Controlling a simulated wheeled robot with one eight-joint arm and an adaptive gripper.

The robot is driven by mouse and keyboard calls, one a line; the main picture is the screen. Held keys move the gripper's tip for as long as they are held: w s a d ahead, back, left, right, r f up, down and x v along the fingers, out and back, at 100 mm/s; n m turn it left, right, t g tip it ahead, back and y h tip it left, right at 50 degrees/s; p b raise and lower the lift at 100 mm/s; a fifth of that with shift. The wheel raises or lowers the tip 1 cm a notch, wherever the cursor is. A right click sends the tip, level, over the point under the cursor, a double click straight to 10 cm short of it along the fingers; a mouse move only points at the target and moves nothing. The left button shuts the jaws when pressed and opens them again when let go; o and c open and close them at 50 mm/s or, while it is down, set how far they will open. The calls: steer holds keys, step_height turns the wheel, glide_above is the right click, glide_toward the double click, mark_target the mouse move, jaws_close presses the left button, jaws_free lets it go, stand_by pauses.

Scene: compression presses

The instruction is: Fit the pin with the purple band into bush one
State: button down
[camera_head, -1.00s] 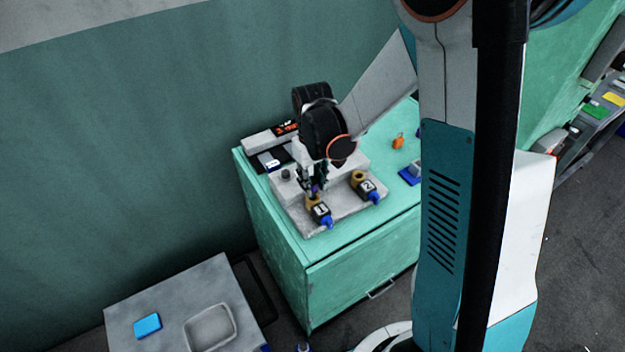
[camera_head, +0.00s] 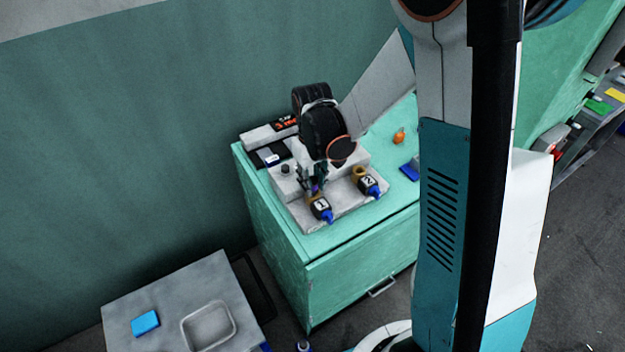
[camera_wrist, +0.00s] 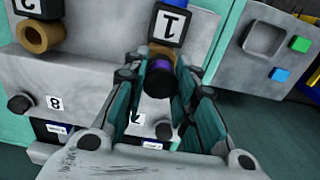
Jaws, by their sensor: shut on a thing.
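My gripper (camera_wrist: 160,72) is shut on the dark pin (camera_wrist: 157,84), whose purple band (camera_wrist: 160,65) shows between the fingers in the wrist view. In the head view my gripper (camera_head: 316,182) is over the front left of the grey fixture. Bush one (camera_wrist: 161,49) is a brass ring beside the black block labelled 1 (camera_wrist: 172,24). The pin's far end lines up with this bush and overlaps it in view. I cannot tell whether the tip is inside it. Bush two (camera_head: 359,173), also brass, is empty, by the block labelled 2 (camera_head: 369,184).
The fixture stands on a green cabinet (camera_head: 340,260). A display unit (camera_head: 270,136) is behind it. An orange item (camera_head: 399,136) and a blue item (camera_head: 410,169) lie to the right. A grey side table (camera_head: 170,295) holds a blue block (camera_head: 146,323) and a tray (camera_head: 208,326).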

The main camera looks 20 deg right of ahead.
mark_target(313, 180)
steer(key=shift+f+b, duration=0.4)
steer(key=shift+f, duration=0.15)
steer(key=c, duration=1.2)
jaws_free()
steer(key=shift+c, duration=0.2)
steer(key=shift+r, duration=0.1)
step_height(313, 180, up, 12)
